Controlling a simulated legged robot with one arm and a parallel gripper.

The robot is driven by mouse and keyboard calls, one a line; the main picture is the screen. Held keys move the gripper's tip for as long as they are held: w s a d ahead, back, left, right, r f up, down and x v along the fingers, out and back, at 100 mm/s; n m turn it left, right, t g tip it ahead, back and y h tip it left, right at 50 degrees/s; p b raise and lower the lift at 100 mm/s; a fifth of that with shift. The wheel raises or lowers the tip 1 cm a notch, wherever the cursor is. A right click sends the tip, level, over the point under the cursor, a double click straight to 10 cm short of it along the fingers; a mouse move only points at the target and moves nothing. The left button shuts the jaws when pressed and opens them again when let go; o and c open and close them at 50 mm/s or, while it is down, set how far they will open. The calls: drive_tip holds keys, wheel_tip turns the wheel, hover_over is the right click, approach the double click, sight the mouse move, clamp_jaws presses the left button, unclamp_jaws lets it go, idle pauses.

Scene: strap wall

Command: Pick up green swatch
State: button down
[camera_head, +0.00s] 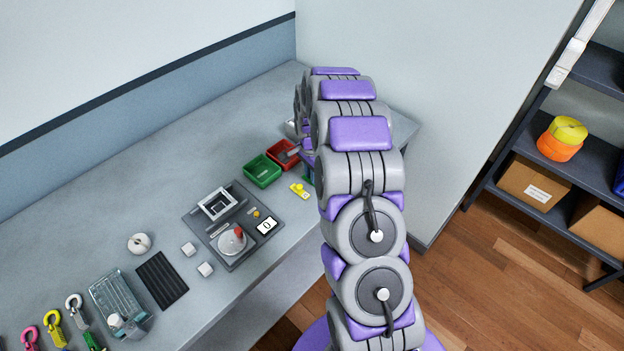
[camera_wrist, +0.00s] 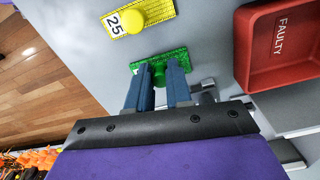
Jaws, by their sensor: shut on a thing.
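The green swatch (camera_wrist: 150,66) is a small flat green piece with a raised green knob, seen in the wrist view. My gripper (camera_wrist: 160,70) has its two blue fingers at the swatch and is shut on its knob. I cannot tell whether the swatch is lifted off the grey bench. In the head view my arm hides most of this spot, and the swatch cannot be made out clearly there.
A yellow piece (camera_wrist: 138,19) marked 25 lies beside the swatch. The red bin (camera_wrist: 285,45) labelled FAULTY is to the right. A green bin (camera_head: 262,171) and a grey tray with a scale (camera_head: 232,242) are on the bench (camera_head: 120,205).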

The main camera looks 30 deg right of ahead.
drive_tip(key=shift+d, duration=0.35)
